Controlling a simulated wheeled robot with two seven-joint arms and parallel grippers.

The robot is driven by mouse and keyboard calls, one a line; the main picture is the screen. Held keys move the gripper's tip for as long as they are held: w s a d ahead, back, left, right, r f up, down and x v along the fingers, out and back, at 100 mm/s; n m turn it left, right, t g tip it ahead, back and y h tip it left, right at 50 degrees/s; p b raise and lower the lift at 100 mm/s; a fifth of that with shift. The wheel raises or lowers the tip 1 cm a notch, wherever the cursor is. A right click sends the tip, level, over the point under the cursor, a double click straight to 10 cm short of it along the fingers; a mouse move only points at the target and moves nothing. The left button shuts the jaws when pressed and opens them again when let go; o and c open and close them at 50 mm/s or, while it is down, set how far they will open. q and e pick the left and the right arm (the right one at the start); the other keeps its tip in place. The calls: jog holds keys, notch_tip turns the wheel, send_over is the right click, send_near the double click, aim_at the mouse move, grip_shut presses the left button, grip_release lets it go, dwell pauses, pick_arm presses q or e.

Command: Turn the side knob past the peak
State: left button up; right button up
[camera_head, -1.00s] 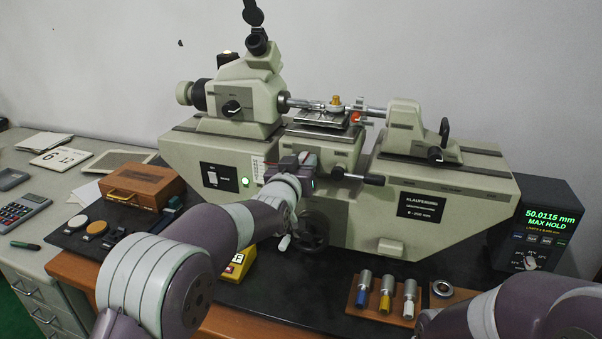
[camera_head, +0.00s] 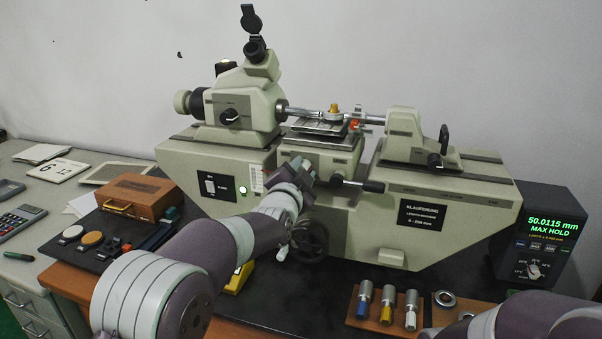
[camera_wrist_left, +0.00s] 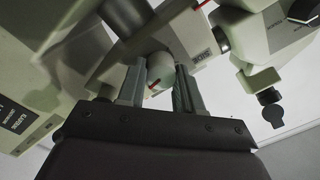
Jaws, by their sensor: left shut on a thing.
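A grey-green length-measuring machine (camera_head: 300,220) stands on the table with its tall head at left and tailstock at right. My left gripper (camera_head: 303,168) is at the front of its centre stage (camera_head: 318,155). In the left wrist view the fingers (camera_wrist_left: 157,85) are shut around a pale rounded side knob (camera_wrist_left: 160,70) with a red mark. The gripper hides this knob in the head view. A bearing ring (camera_head: 334,117) lies on the stage between the measuring spindles. The display (camera_head: 553,230) reads 50.0115 mm, MAX HOLD. My right gripper is out of view.
A black-handled lever (camera_head: 372,186) projects right of my gripper, and a dark handwheel (camera_head: 310,240) sits below it. A wooden rack (camera_head: 385,312) with several coloured-tip cylinders is at front right. A wooden box (camera_head: 138,195) stands left. My right forearm enters at lower right.

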pick_arm(q)
jog(key=shift+f+m, duration=0.3)
jog(key=shift+m, duration=1)
jog(key=o, duration=1)
jog(key=shift+r, duration=0.15)
jog(key=shift+o, duration=0.2)
jog(key=b+v, duration=0.2)
jog(key=v, duration=1)
jog(key=shift+s+a, duration=0.15)
jog(key=shift+s, duration=0.15)
